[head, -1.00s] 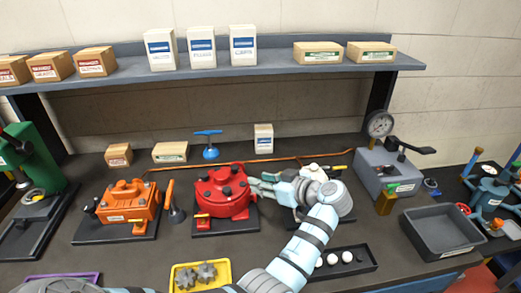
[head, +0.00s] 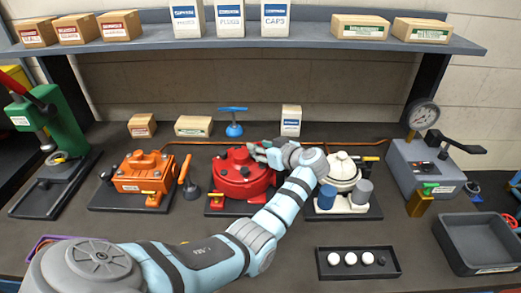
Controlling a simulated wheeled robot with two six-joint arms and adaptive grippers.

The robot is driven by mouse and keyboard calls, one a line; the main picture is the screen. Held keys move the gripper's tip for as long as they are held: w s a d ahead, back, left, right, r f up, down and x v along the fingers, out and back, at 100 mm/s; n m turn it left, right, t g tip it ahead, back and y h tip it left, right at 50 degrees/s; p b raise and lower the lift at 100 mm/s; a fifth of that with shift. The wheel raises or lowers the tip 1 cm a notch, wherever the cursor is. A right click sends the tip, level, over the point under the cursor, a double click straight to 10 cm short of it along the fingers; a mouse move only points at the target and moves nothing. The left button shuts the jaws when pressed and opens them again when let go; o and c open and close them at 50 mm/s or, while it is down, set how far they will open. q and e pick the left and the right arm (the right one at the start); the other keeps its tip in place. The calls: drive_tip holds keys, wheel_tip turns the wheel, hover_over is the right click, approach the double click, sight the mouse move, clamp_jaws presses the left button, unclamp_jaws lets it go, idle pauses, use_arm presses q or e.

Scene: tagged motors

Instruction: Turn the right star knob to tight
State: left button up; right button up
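The red motor (head: 238,188) stands on a dark base plate in the middle of the bench, with several small dark knobs on its top. I cannot tell at this size which is the right star knob or how tight it is; the gripper covers the motor's back right part. My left gripper (head: 260,152) is at that back right edge, fingers toward the motor. Its fingers are small and partly overlapped, so I cannot tell whether it is open or holds anything. My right gripper is not in view.
A black tray with white balls (head: 320,274) lies in front. A grey gauge unit (head: 405,165) and an empty grey bin (head: 470,232) are further right.

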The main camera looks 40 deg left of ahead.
use_arm(q)
drive_tip(key=shift+s+r, duration=0.3)
drive_tip(key=shift+s, duration=0.15)
drive_tip(key=shift+c, duration=0.3)
drive_tip(key=c, duration=0.7)
clamp_jaws()
drive_tip(key=shift+d+p, duration=0.1)
drive_tip(key=shift+p, duration=0.2)
drive_tip(key=shift+s+r+m+t+h+p, duration=0.2)
drive_tip(key=shift+m+t+h+p, duration=0.1)
drive_tip(key=shift+m+t+p, duration=0.6)
drive_tip(key=shift+w+f, duration=0.1)
drive_tip(key=shift+f, duration=0.1)
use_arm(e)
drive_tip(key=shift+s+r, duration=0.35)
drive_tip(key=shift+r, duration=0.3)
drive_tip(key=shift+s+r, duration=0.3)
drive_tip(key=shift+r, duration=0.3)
